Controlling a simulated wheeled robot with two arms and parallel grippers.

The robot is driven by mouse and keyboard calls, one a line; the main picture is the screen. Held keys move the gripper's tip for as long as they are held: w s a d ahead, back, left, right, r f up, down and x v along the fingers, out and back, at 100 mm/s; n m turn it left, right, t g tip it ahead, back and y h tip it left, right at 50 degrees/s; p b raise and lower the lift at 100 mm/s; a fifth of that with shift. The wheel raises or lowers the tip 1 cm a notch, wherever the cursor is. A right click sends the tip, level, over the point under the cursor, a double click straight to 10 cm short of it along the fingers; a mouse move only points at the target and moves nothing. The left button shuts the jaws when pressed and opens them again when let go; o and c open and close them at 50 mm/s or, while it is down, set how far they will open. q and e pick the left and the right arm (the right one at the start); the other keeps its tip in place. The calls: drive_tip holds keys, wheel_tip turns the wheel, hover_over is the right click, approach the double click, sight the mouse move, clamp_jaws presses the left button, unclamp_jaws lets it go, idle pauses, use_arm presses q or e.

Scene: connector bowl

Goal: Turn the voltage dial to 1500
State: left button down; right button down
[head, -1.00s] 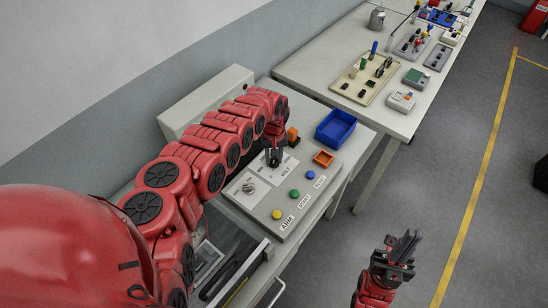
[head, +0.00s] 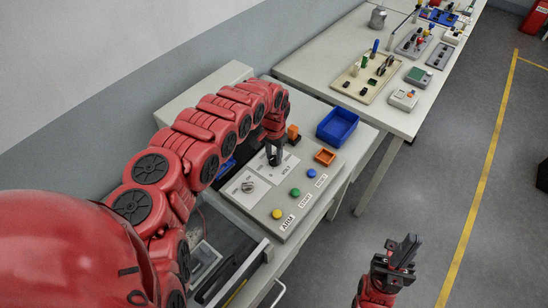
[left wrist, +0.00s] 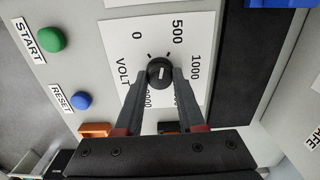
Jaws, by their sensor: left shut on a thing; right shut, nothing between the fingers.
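The voltage dial (left wrist: 160,72) is a round black knob with a pale mark on a white plate (left wrist: 112,38) labelled VOLT. The numbers 0, 500 and 1000 are readable; those near the fingers are partly covered. My left gripper (left wrist: 160,78) is shut on the dial, one finger on each side. In the head view my left gripper (head: 273,157) points down at the panel and hides most of the dial. I cannot tell exactly which number the mark points at. My right gripper (head: 404,252) is shut and empty, over the floor and away from the panel.
The panel (head: 262,213) also holds another knob (head: 248,186), a yellow button (head: 277,214), a green button (head: 295,192) and a blue button (head: 311,173).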

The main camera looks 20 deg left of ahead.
use_arm(q)
drive_tip(key=m+b, duration=0.1)
drive_tip(key=m, duration=0.2)
drive_tip(key=shift+m, duration=0.4)
drive_tip(key=m+b, duration=0.1)
drive_tip(key=m, duration=0.2)
drive_tip(key=shift+m, duration=0.3)
drive_tip(key=m+b, duration=0.1)
drive_tip(key=m, duration=0.2)
drive_tip(key=shift+f+m, duration=0.1)
drive_tip(key=shift+m, duration=0.2)
drive_tip(key=m+b, duration=0.1)
drive_tip(key=m, duration=0.2)
drive_tip(key=shift+m, duration=0.3)
drive_tip(key=m+b, duration=0.2)
drive_tip(key=shift+m, duration=0.4)
drive_tip(key=m+b, duration=0.2)
drive_tip(key=m, duration=0.1)
drive_tip(key=shift+f+m, duration=0.1)
drive_tip(key=shift+m, duration=0.2)
drive_tip(key=m+b, duration=0.4)
drive_tip(key=shift+m, duration=0.3)
drive_tip(key=shift+m+b, duration=0.6)
drive_tip(key=shift+m, duration=0.1)
